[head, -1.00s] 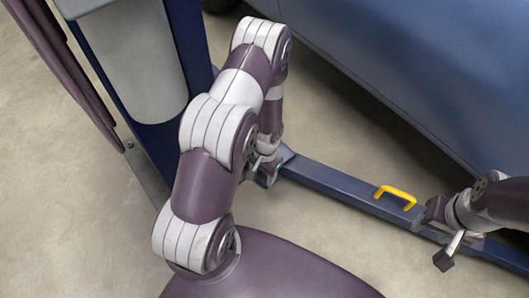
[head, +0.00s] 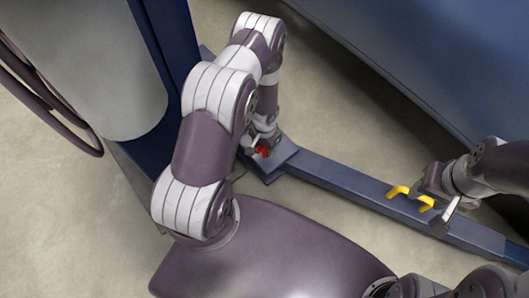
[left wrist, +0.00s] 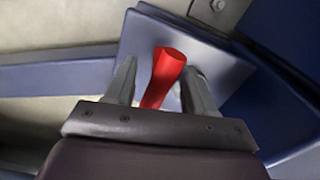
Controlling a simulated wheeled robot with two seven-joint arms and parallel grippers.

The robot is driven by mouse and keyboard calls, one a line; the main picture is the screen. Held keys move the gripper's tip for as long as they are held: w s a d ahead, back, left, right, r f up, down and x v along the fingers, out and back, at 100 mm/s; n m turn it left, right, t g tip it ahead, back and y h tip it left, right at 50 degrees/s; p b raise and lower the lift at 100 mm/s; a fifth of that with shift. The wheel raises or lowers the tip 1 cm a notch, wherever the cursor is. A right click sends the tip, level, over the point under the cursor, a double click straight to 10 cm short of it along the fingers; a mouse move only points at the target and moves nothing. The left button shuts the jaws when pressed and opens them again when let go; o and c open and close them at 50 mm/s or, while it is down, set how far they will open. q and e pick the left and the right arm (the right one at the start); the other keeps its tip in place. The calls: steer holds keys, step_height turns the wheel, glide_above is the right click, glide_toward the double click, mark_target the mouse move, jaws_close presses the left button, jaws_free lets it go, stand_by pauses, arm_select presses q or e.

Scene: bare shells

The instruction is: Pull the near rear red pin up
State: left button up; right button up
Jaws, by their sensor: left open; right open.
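The red pin (head: 262,151) stands at the corner plate of the blue lift arm, by the foot of the blue post. In the left wrist view the red pin (left wrist: 163,75) rises between the two fingers of my left gripper (left wrist: 160,82), with a gap on its right side. My left gripper (head: 259,143) is open around the pin; its arm partly hides it in the head view. My right gripper (head: 436,203) is open above the blue arm, beside the yellow handle (head: 398,191), and covers part of it.
The blue lift arm (head: 340,180) runs from the post (head: 170,50) to the lower right. A blue car body (head: 430,70) overhangs it at upper right. A grey cylinder (head: 90,70) and dark hoses (head: 50,95) are at left.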

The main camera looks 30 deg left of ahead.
arm_select(q)
step_height(320, 180, down, 3)
steer(key=shift+r+b, duration=0.2)
steer(key=shift+b, duration=0.2)
arm_select(e)
steer(key=shift+f, duration=0.8)
arm_select(q)
jaws_close()
step_height(320, 180, up, 4)
steer(key=p, duration=0.4)
steer(key=shift+r+p, duration=0.25)
steer(key=shift+p, duration=0.05)
steer(key=shift+f, duration=0.3)
jaws_free()
arm_select(e)
step_height(320, 180, up, 4)
steer(key=shift+r, duration=0.1)
arm_select(q)
step_height(320, 180, up, 13)
steer(key=p, duration=0.7)
steer(key=shift+p, duration=0.35)
arm_select(e)
step_height(320, 180, up, 8)
